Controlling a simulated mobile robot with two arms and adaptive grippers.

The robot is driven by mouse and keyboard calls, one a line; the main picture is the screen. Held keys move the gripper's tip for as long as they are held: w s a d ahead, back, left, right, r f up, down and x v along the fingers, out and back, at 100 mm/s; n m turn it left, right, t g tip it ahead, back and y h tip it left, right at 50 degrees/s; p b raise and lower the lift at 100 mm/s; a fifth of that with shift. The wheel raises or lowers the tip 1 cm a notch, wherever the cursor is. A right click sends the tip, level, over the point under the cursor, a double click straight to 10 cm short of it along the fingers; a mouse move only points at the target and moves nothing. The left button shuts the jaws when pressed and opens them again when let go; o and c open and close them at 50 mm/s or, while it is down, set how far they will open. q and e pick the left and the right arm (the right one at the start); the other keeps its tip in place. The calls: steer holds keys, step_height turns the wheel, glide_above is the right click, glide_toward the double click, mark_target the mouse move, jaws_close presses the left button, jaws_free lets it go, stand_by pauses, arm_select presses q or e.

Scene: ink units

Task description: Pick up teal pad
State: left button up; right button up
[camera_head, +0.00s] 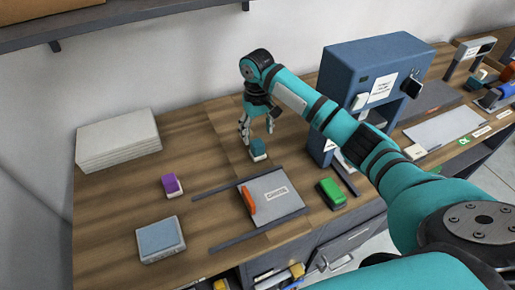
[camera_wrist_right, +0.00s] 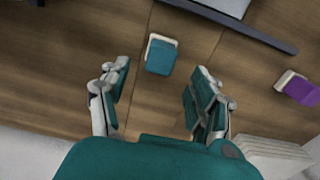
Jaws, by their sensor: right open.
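The teal pad (camera_head: 258,149) is a small block with a teal body and a pale edge, lying on the wooden table below my right gripper in the head view. My right gripper (camera_head: 257,131) points down just above and behind it, open and empty. In the right wrist view the teal pad (camera_wrist_right: 161,55) lies ahead of the two fingers, roughly midway between their lines. The open fingers (camera_wrist_right: 157,98) stand apart with bare wood between them. I cannot tell the exact height gap. My left gripper is not in view.
A purple pad (camera_head: 172,185) and a green pad (camera_head: 331,193) lie nearby. A grey plate with an orange block (camera_head: 248,200) sits between dark rails. A stack of white sheets (camera_head: 118,140), a blue-topped box (camera_head: 160,239) and a blue machine (camera_head: 345,70) stand around.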

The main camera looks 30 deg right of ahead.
mark_target(258, 142)
steer(key=shift+s+f+p, duration=0.2)
steer(key=shift+f+p, duration=0.55)
steer(key=shift+f, duration=2)
steer(key=shift+c, duration=0.4)
steer(key=c, duration=1.2)
